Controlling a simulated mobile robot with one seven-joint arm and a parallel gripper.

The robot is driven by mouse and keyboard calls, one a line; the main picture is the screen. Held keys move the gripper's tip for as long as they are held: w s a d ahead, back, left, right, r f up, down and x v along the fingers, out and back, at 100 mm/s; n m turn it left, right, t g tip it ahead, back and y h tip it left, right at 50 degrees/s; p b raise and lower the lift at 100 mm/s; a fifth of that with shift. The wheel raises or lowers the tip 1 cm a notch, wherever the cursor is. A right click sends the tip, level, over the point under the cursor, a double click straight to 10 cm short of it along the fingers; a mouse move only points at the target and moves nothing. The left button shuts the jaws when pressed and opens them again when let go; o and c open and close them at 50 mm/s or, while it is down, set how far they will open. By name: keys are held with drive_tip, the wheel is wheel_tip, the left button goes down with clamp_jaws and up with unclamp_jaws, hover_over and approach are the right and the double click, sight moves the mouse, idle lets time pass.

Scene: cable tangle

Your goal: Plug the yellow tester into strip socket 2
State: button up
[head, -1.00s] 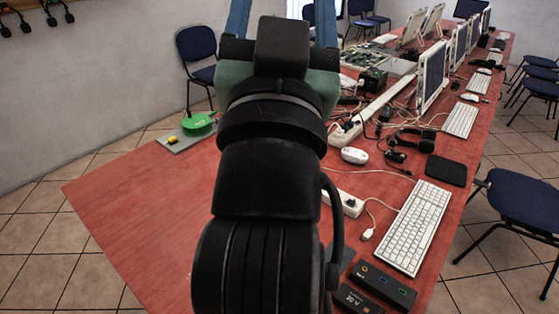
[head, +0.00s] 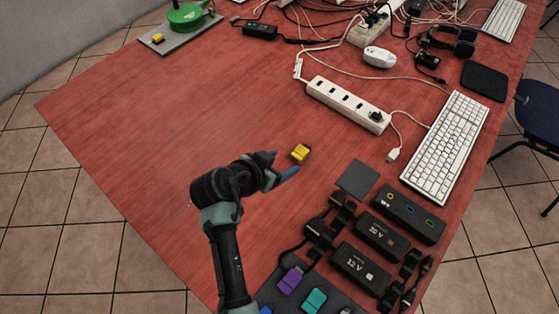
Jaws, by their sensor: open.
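The yellow tester (head: 300,153) lies on the red table, just beyond my fingertips. My gripper (head: 284,162) is open and empty, with its blue-tipped fingers apart and pointing at the tester. The tester is not between the fingers as far as I can see. The white power strip (head: 346,103) lies above and to the right of the tester. It has a row of dark sockets, and a black plug (head: 375,116) sits at its right end. I cannot read any socket numbers.
A dark square pad (head: 357,179), a black box with ports (head: 409,213) and black adapters (head: 381,236) crowd the lower right. A white keyboard (head: 445,147) is right of the strip. A green reel (head: 187,15) stands top left.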

sight(297, 155)
drive_tip(key=b+x, duration=0.5)
drive_tip(key=x, duration=0.1)
drive_tip(key=shift+w+d+f, duration=0.1)
drive_tip(key=shift+w+f, duration=0.1)
drive_tip(key=shift+f, duration=0.15)
drive_tip(key=shift+b+x, duration=1)
drive_tip(key=shift+b, duration=0.05)
drive_tip(key=shift+w+r, duration=0.1)
drive_tip(key=shift+w, duration=0.05)
clamp_jaws()
drive_tip(key=shift+r, duration=0.1)
drive_tip(key=shift+r+p, duration=3)
drive_tip(key=shift+r, duration=0.5)
drive_tip(key=shift+f, duration=0.1)
